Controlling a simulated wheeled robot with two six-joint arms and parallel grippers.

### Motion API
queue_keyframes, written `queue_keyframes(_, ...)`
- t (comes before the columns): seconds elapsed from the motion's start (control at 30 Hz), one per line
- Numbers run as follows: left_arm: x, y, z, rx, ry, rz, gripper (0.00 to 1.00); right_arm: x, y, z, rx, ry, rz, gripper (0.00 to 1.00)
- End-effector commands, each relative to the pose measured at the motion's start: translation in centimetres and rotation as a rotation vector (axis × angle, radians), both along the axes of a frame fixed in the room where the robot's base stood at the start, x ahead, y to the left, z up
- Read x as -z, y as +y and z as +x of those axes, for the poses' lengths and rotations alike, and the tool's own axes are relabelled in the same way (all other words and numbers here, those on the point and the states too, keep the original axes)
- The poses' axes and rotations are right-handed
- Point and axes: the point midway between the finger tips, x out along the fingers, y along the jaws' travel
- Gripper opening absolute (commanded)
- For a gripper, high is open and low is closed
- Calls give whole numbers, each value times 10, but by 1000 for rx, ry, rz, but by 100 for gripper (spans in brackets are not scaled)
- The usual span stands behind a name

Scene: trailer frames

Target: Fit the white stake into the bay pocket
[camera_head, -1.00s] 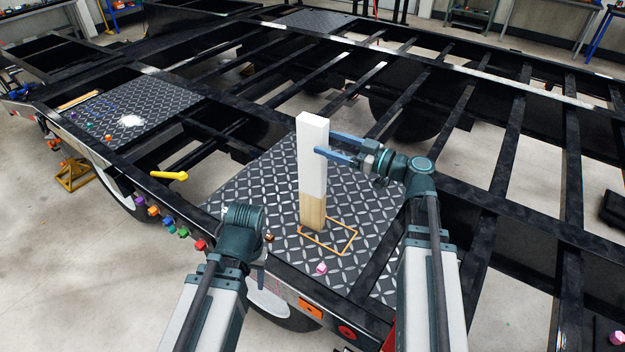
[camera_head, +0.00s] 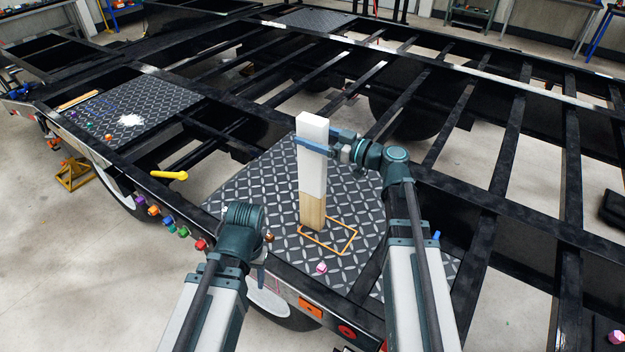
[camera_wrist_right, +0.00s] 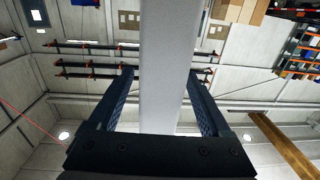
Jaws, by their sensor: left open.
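The white stake (camera_head: 312,170) is upright over the diamond-plate deck, with a bare wooden lower end (camera_head: 313,210). Its foot is at the left end of an orange rectangular outline (camera_head: 345,248), which looks like the bay pocket mark. I cannot tell whether the foot touches the deck. My right gripper (camera_head: 328,140) is around the stake's upper part, one blue finger in front and one behind. In the right wrist view the stake (camera_wrist_right: 168,70) stands between the open fingers, with a slim gap at the left one. My left gripper (camera_head: 263,262) is low at the deck's front edge, open, mostly hidden by its wrist.
A pink piece (camera_head: 321,268) lies on the deck near the outline. A yellow handle (camera_head: 169,175) and several coloured knobs line the trailer's left side. Black cross beams (camera_head: 505,150) with open gaps spread to the right and behind.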

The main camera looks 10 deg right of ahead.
Motion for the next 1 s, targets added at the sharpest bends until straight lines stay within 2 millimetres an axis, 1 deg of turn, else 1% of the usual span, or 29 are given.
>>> queue_keyframes(0.03, 0, 0, 0, 0, 0, 0, 53, 0, 0, 0, 0, 0, 0, 74)
queue_keyframes(0.07, 0, 0, 0, 0, 0, 0, 53, 0, 0, 0, 0, 0, 0, 68)
queue_keyframes(0.1, 0, 0, 0, 0, 0, 0, 53, 0, 0, 0, 0, 0, 0, 61)
queue_keyframes(0.17, 0, 0, 0, 0, 0, 0, 53, 0, 0, 0, 0, 0, 0, 50)
queue_keyframes(0.2, 0, 0, 0, 0, 0, 0, 53, 0, 0, 0, 0, 0, 0, 43)
queue_keyframes(0.27, 0, 0, 0, 0, 0, 0, 53, 0, 0, 0, 0, 0, 0, 32)
queue_keyframes(0.3, 0, 0, 0, 0, 0, 0, 53, 0, 0, 0, 0, 0, 0, 25)
queue_keyframes(0.43, 0, 0, 0, 0, 0, 0, 53, 0, 0, 0, 0, 0, 0, 2)
queue_keyframes(0.47, 0, 0, 0, 0, 0, 0, 53, 0, 0, 0, 0, 0, 0, 0)
queue_keyframes(1.0, 0, 0, 0, 0, 0, 0, 53, 0, 0, 0, 0, 0, 0, 0)
